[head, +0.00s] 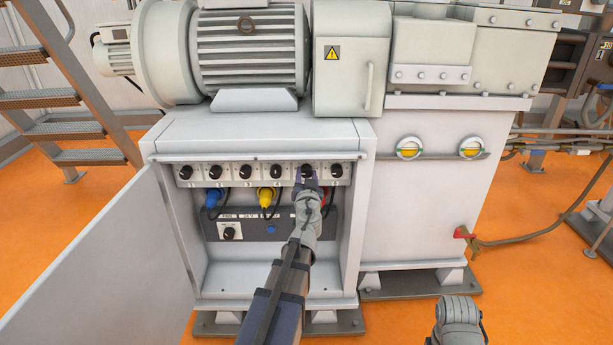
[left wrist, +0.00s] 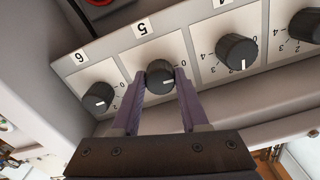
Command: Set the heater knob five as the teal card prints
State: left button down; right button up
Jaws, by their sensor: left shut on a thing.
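Heater knob five (left wrist: 160,73) is a round black knob under the label 5 (left wrist: 142,28) in the left wrist view. In the head view it is fifth from the left in the row and partly covered by my gripper. My left gripper (head: 307,181) is shut on it, with one finger on each side. A small white pointer mark shows on the knob's lower edge in the wrist view; its exact setting is hard to read. I cannot make out a teal card in either view. Only a grey part of my right arm shows at the bottom right of the head view.
Knob six (left wrist: 98,97) and knob four (left wrist: 237,52) flank the held knob closely. Below the row are a blue plug (head: 212,198), a yellow plug (head: 265,197) and cables. An open cabinet door (head: 110,255) stands at the left.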

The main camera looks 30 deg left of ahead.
pick_arm(q)
jog(key=m, duration=1.9)
jog(key=shift+m, duration=0.3)
jog(key=m, duration=0.6)
jog(key=shift+m, duration=0.3)
jog(key=shift+c, duration=2.1)
grip_release()
